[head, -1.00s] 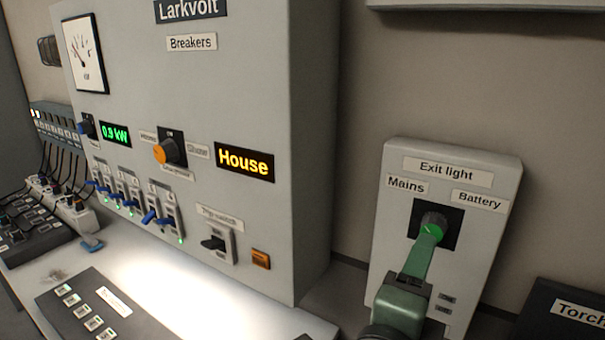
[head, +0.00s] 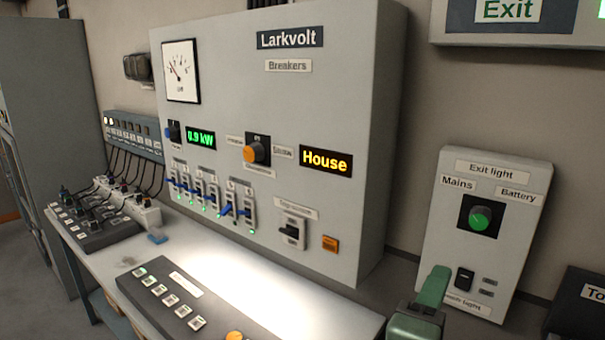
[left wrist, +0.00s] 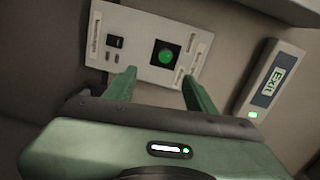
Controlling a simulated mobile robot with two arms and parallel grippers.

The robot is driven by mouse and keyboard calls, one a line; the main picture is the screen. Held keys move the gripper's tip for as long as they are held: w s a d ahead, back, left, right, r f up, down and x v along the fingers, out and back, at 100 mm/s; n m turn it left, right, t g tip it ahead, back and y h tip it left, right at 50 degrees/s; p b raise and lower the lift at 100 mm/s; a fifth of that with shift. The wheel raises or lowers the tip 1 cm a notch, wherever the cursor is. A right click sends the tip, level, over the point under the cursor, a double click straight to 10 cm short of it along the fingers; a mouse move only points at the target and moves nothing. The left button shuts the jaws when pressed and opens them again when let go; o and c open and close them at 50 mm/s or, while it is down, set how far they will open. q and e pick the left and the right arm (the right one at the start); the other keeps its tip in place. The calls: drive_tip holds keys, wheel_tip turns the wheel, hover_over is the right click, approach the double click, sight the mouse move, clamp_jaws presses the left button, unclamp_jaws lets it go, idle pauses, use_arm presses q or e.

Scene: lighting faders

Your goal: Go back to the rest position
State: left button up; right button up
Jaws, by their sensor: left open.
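My left gripper (head: 438,285) is at the lower right of the head view, below and in front of the Exit light box (head: 520,205). It is open and empty, clear of the box's round green-faced knob (head: 481,217). In the left wrist view the two green fingers (left wrist: 158,82) stand apart, with the box (left wrist: 139,68) and its knob (left wrist: 165,55) beyond them. I cannot tell which way the knob points. My right gripper is not in view.
The Larkvolt breaker panel (head: 345,80) stands at the centre, with a lit desk (head: 290,290) below it. A button pad (head: 160,272) and fader desk (head: 95,230) lie on the left. A dark box (head: 580,300) is at the far right. An Exit sign (head: 507,10) hangs above.

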use_arm(q)
drive_tip(key=w+a+f+n+g+y, duration=0.1)
drive_tip(key=a+f+n+g+y, duration=0.2)
drive_tip(key=a+f+n, duration=0.7)
drive_tip(key=w+a+f+n+g+y, duration=0.1)
drive_tip(key=a+f+n+g+y, duration=0.15)
drive_tip(key=a+f, duration=0.9)
drive_tip(key=s+a+f+n+g+y, duration=0.45)
drive_tip(key=s+a+f+n, duration=0.45)
drive_tip(key=s+a+f, duration=0.7)
wheel_tip(320, 180, down, 26)
drive_tip(key=s+g, duration=0.2)
drive_tip(key=s+a+f+g, duration=0.1)
drive_tip(key=s+a+f, duration=0.1)
drive_tip(key=s+f, duration=1.5)
drive_tip(key=shift+s+a+f, duration=0.25)
drive_tip(key=shift+a+f, duration=0.1)
drive_tip(key=shift+f, duration=0.1)
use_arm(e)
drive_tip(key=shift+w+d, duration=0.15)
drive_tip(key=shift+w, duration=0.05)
